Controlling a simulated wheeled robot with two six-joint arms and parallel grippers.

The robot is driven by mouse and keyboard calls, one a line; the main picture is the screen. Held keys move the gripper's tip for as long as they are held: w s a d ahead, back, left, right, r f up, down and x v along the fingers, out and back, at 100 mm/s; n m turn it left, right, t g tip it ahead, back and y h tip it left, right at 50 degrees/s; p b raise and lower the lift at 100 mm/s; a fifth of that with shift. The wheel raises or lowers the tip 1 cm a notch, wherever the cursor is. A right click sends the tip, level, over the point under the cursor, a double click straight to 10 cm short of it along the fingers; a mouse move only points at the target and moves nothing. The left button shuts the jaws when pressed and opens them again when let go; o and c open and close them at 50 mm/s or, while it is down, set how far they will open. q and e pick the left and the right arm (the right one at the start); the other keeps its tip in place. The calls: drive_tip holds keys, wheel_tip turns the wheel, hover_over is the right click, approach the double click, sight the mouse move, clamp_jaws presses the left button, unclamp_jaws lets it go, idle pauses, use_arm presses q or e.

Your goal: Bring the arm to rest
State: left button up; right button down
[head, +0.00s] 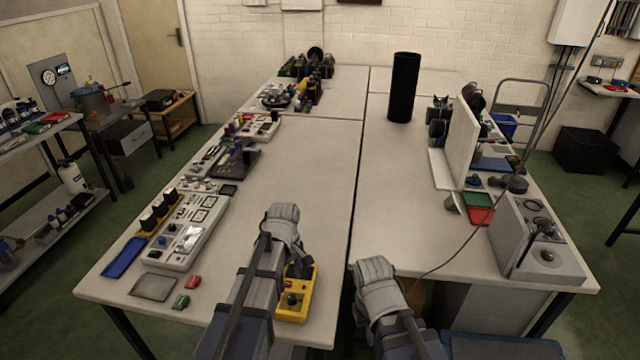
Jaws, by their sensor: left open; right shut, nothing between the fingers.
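A tall black cylinder (403,90) stands upright toward the back of the table, right of the long seam. My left gripper (283,222) is over the middle of the table, left of the seam, and is open with nothing seen in it. My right gripper (372,272) is at the table's front edge, just right of the seam, and is shut and empty. Both grippers are well apart from the cylinder. Their fingertips are hard to make out from behind.
A yellow box (296,296) with a black knob sits beside my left forearm. Trays and tools line the table's left side. A white upright panel (462,140) and a grey control box (537,240) stand on the right. The middle of the table (310,160) is clear.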

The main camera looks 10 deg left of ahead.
use_arm(q)
drive_tip(key=s+d+m+y, duration=0.1)
drive_tip(key=s+d+m, duration=0.9)
drive_tip(key=s+m, duration=0.4)
drive_tip(key=shift+s+d+m, duration=0.2)
drive_tip(key=shift+d+m, duration=0.05)
drive_tip(key=shift+m, duration=0.15)
